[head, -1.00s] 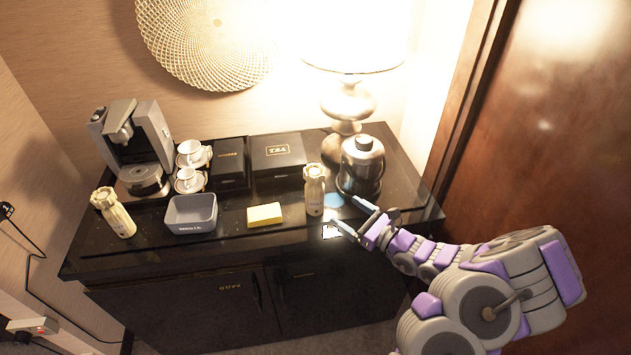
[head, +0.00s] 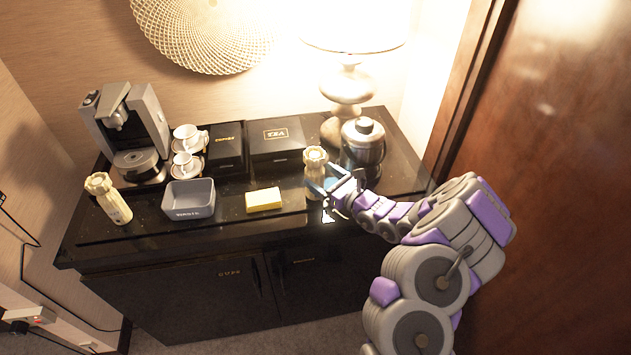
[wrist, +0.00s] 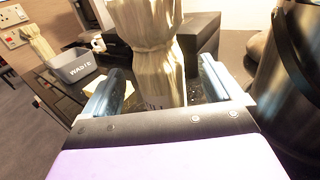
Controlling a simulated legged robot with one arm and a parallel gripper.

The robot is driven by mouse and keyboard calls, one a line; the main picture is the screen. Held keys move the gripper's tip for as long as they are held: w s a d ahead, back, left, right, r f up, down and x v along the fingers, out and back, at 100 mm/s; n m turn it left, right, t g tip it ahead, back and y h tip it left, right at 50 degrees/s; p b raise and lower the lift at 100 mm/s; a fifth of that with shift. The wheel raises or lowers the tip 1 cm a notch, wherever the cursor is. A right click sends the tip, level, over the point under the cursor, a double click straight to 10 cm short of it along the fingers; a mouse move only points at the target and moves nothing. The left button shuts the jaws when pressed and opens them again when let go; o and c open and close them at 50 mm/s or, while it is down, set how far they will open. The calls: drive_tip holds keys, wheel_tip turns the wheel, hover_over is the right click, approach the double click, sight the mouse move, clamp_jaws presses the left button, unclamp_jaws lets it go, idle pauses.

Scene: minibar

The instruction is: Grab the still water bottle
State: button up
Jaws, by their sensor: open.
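A cream-coloured bottle (head: 315,160) stands upright on the dark cabinet, right of the yellow sponge. My gripper (head: 325,180) is open at this bottle, and its blue fingers partly cover it in the head view. In the wrist view the bottle (wrist: 147,45) stands between the two open fingers (wrist: 158,88), one on each side; I cannot tell whether they touch it. A similar cream bottle (head: 108,198) stands at the cabinet's left end and shows small at upper left in the wrist view (wrist: 38,45). I cannot read which one is still water.
A metal ice bucket (head: 362,145) stands close to the right of the near bottle, with a lamp (head: 347,88) behind. A yellow sponge (head: 263,200), grey bin (head: 189,202), cups (head: 188,138), black boxes (head: 276,140) and coffee machine (head: 125,125) occupy the cabinet top (head: 240,228).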

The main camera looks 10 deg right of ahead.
sight(310, 167)
drive_tip(key=shift+w+a, duration=0.4)
drive_tip(key=shift+a, duration=0.15)
drive_tip(key=x, duration=0.2)
drive_tip(key=b+x, duration=0.1)
drive_tip(key=x, duration=0.1)
drive_tip(key=shift+w+d, duration=0.15)
drive_tip(key=shift+d, duration=0.15)
drive_tip(key=shift+w+a+r, duration=0.15)
drive_tip(key=shift+a, duration=0.1)
drive_tip(key=shift+c, duration=0.2)
drive_tip(key=c, duration=1.3)
drive_tip(key=shift+o, duration=0.2)
drive_tip(key=shift+r, duration=0.1)
